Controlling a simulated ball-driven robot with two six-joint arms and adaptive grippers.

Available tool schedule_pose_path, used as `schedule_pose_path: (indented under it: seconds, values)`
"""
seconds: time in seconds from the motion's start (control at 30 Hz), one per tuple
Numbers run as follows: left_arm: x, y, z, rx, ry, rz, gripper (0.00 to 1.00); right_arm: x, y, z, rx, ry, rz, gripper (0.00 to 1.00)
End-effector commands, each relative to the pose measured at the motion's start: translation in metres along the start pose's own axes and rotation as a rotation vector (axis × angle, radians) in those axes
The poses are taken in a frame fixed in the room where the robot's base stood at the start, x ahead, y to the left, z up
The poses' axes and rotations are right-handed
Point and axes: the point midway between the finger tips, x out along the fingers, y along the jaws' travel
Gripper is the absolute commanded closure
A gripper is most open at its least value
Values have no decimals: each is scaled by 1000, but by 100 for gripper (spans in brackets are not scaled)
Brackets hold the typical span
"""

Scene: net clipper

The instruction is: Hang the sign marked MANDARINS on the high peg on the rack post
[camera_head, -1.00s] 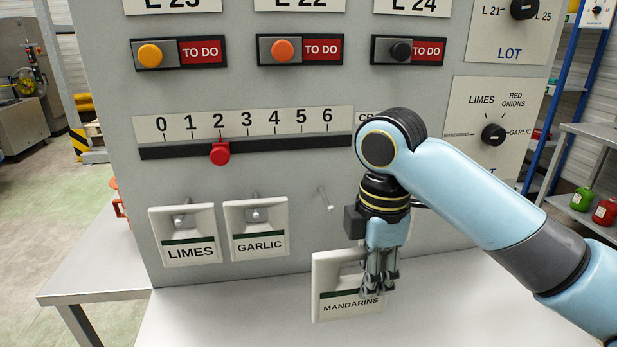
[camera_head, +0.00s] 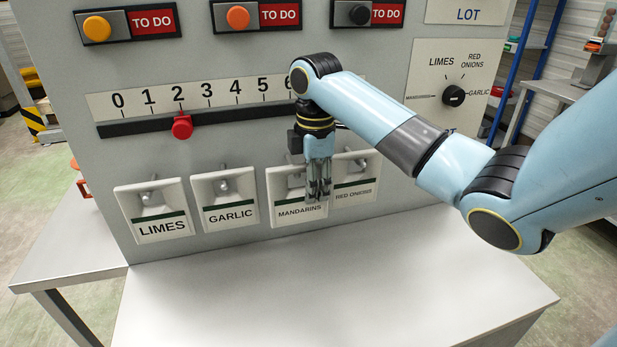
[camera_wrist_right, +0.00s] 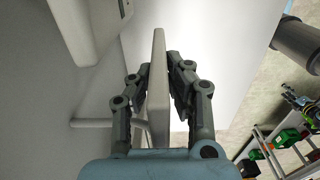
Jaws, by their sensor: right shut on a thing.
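The MANDARINS sign (camera_head: 284,216) is a pale plate with a dark green stripe, upright in front of the grey panel. My right gripper (camera_head: 318,192) is shut on it; the fingers cover part of its right side. In the right wrist view the sign (camera_wrist_right: 158,85) stands edge-on between the two fingers of my gripper (camera_wrist_right: 160,75). A pale peg (camera_wrist_right: 95,123) runs out from the panel toward the sign there. Whether the peg passes through the sign's opening is hidden. My left gripper is out of view.
The LIMES sign (camera_head: 160,228) and GARLIC sign (camera_head: 228,215) hang on pegs to the left; the RED ONIONS sign (camera_head: 358,190) is close on the right. A slider with a red knob (camera_head: 182,127) is above. The pale table (camera_head: 330,290) below is clear.

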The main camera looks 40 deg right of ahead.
Motion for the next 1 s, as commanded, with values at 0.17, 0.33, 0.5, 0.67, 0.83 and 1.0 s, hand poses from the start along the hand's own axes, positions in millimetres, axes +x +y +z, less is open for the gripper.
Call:
schedule_pose_path:
  seconds: [0.17,0.33,0.5,0.67,0.83,1.0]
  values:
    - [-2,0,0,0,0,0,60,-1,21,-1,2,2,1,100]
    - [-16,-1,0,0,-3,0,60,1,40,0,0,0,-6,100]
    - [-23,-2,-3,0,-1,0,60,10,40,0,-2,0,-1,100]
    - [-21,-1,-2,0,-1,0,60,12,40,0,-2,0,0,100]
    - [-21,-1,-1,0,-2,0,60,15,39,0,-2,0,-1,100]
    - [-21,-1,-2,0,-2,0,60,15,40,0,-2,0,0,70]
